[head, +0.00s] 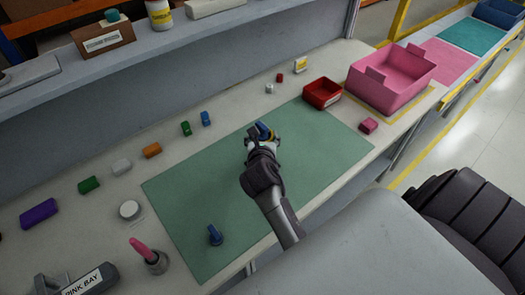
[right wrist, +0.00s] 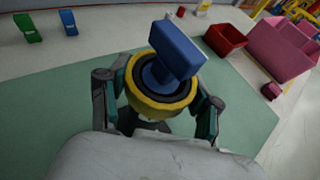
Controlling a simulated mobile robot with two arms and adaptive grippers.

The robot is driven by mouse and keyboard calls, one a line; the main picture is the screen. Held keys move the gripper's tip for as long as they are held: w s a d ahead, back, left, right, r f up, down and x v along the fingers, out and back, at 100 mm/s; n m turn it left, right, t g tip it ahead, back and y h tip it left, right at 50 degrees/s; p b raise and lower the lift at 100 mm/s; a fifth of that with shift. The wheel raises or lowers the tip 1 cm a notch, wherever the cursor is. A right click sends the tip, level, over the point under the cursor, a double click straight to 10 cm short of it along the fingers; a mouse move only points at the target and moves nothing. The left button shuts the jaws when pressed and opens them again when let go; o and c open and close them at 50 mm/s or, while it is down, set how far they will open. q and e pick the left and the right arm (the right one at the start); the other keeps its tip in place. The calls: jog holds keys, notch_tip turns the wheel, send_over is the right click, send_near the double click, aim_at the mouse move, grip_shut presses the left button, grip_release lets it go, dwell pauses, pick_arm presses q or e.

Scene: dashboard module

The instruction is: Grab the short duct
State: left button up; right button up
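A blue block-topped part with a yellow ring and black collar (right wrist: 163,100) is between the fingers of my right gripper (right wrist: 160,108). The finger pads lie close against both sides of the ring, and its underside is hidden. In the head view, the same part (head: 264,130) shows at the tip of my right gripper (head: 262,143), over the green mat. A smaller blue part with a dark base (head: 215,236) stands on the near part of the mat. I cannot tell from looks alone which piece is called the short duct. My left gripper is out of view.
The green mat (head: 320,150) is mostly bare. A red bin (head: 322,93) and pink bin (head: 385,85) stand to its right, a pink block (head: 369,125) near them. Several coloured blocks line the back. A pink-topped part (head: 145,252) stands at the lower left.

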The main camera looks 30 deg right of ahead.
jog(key=c, duration=0.8)
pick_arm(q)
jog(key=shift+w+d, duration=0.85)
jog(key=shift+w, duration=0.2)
pick_arm(e)
jog(key=shift+r, duration=0.15)
